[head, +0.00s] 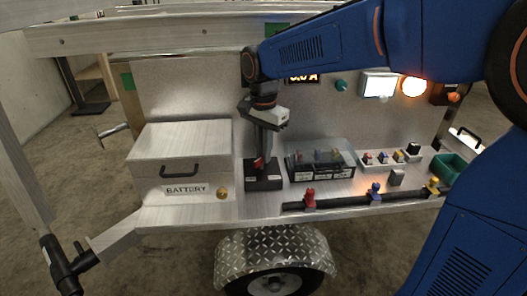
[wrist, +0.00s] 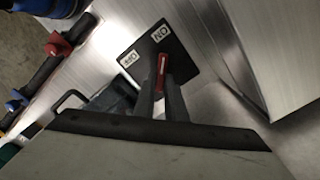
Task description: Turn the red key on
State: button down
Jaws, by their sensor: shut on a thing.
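My gripper (wrist: 161,90) is shut on the red key, one dark finger on each side. In the head view my gripper (head: 262,152) reaches down over the black switch base (head: 263,182), and the red key (head: 259,163) shows partly between the fingers. The rest of the key is hidden by the fingers.
A metal battery box (head: 180,150) stands just left of the switch. A clear-lidded black case (head: 320,160) sits close on the right. Red (head: 310,197) and blue (head: 375,191) parts stand on a black rail at the front edge. An orange lamp (head: 413,86) glows on the back panel.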

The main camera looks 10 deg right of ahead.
jog(key=c, duration=1.8)
grip_release()
jog(key=shift+r, duration=0.1)
notch_tip(320, 180, up, 17)
jog(key=shift+r, duration=0.15)
